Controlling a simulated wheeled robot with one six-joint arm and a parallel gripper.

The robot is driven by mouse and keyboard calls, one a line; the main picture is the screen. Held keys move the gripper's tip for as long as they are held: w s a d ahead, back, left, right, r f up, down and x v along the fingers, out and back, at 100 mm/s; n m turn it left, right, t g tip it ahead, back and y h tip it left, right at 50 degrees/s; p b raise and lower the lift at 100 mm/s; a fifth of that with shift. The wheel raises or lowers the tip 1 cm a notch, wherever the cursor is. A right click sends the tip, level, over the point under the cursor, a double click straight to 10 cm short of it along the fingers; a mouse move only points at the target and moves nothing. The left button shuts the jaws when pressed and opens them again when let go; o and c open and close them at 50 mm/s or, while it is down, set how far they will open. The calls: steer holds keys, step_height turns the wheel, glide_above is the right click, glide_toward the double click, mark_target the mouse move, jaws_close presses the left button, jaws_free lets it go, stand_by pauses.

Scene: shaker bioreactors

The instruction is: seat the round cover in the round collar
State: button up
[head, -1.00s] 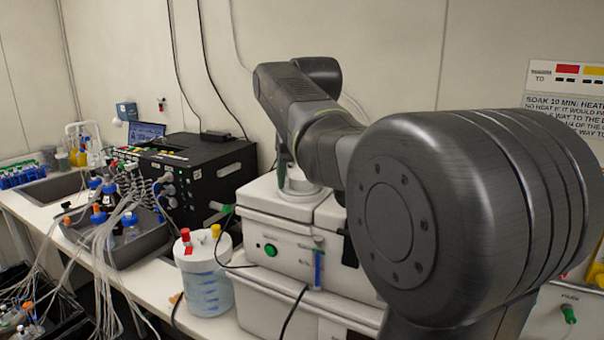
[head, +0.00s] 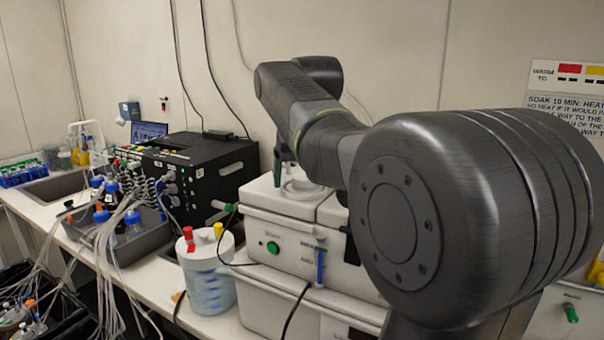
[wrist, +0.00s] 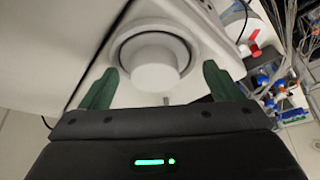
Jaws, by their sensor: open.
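The round cover (wrist: 154,66) is white and shows in the wrist view as a pale raised disc. It lies inside the outline of the round collar (wrist: 191,35), with a dark ring-shaped gap visible around its upper side. I cannot tell how deep or level it sits. My gripper (wrist: 158,76) is open, its two green fingers spread on either side of the cover with visible space between. In the head view the collar (head: 306,192) is a pale ring on top of the white box, just beside my fingers (head: 279,166); the arm partly blocks this area.
The white box (head: 290,226) has a green button and a blue-marked tube on its front. A lidded bottle (head: 207,278) with red and yellow caps stands to its left. A black instrument (head: 198,180) and tangled tubing lie farther left.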

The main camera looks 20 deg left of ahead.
steer(key=shift+d+f, duration=0.1)
steer(key=shift+f, duration=0.4)
steer(key=shift+r, duration=0.3)
steer(key=v, duration=1.4)
steer(key=shift+r, duration=0.15)
steer(key=x, duration=1.4)
steer(key=shift+w+f, duration=0.2)
steer(key=shift+f, duration=0.05)
steer(key=shift+r, duration=0.15)
